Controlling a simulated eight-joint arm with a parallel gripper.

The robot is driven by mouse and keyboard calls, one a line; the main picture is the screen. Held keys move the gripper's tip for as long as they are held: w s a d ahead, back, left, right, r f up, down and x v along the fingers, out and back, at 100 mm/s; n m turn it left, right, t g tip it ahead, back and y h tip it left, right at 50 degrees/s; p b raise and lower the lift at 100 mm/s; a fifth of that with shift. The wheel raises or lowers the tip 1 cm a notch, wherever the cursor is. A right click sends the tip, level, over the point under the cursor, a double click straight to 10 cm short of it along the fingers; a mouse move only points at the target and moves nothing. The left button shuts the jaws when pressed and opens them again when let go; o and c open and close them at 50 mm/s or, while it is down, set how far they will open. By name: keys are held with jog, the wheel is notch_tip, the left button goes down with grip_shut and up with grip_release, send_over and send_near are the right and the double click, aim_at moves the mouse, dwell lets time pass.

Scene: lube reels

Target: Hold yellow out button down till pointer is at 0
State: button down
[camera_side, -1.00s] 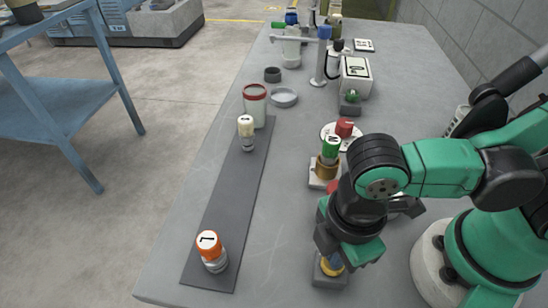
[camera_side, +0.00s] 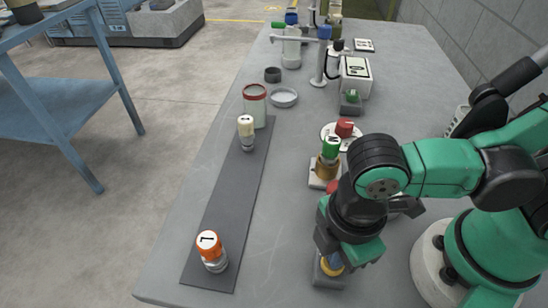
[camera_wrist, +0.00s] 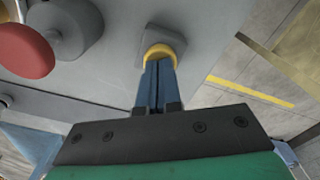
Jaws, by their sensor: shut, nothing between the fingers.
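The yellow button (camera_side: 332,265) sits on a small grey box (camera_side: 326,280) near the front of the bench, directly under my gripper (camera_side: 340,252). In the wrist view the yellow button (camera_wrist: 160,52) is at the tips of my shut gripper (camera_wrist: 158,66). The fingers are together with nothing between them, and the tips appear to touch the button; how far it is pressed I cannot tell. A round white dial (camera_side: 328,131) is partly hidden behind a red-topped and a green-topped reel. Its pointer cannot be made out.
A red knob (camera_wrist: 26,50) is left of the button in the wrist view. The green-capped reel (camera_side: 330,150) stands on a holder behind my arm. The bench between strip and arm is clear.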

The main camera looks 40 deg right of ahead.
dwell(0.3)
jog(key=shift+r, duration=3)
jog(key=w+d+m+t, duration=0.1)
jog(key=w+m, duration=0.1)
jog(key=w+d+m+t+y, duration=0.1)
jog(key=w+d+m, duration=0.1)
jog(key=w, duration=0.1)
jog(key=w+d+m, duration=0.2)
jog(key=shift+w+r+m+t, duration=0.2)
jog(key=shift+r+m+t, duration=0.2)
jog(key=w+d+r+m+t+h, duration=0.1)
jog(key=w+d+r+m+t, duration=0.1)
jog(key=w+d+m+t, duration=0.2)
jog(key=w+d+m, duration=0.2)
jog(key=d+m, duration=0.2)
jog(key=d, duration=0.2)
jog(key=shift+d+r, duration=0.15)
jog(key=shift+r, duration=0.05)
